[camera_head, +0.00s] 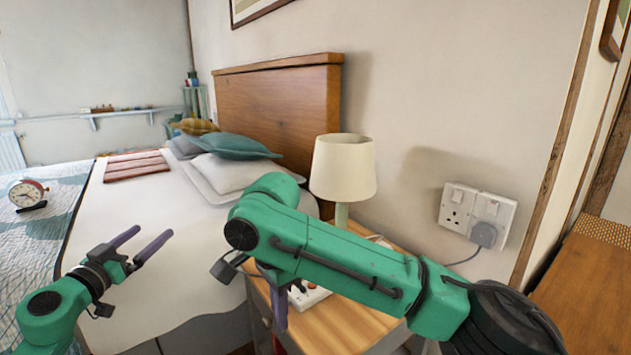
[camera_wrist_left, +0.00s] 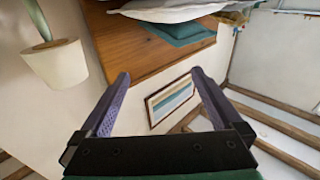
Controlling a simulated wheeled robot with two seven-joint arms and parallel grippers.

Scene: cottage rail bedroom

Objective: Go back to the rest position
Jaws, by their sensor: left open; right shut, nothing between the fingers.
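My left gripper (camera_head: 153,231) is at the lower left, over the near side of the bed, with its purple fingers spread and nothing between them. In the left wrist view the same open gripper (camera_wrist_left: 160,73) shows both fingers wide apart and empty. My right arm comes in from the right across the bedside table. My right gripper (camera_head: 279,318) hangs downward at the table's near left side, shut with nothing held. It is partly hidden by its own arm.
A lamp (camera_head: 343,168) stands on the wooden bedside table (camera_head: 345,325), behind my right arm. A white device (camera_head: 308,296) lies on the table close to my right gripper. The bed (camera_head: 135,210) fills the left. A wall socket (camera_head: 477,212) and an alarm clock (camera_head: 26,194) also show.

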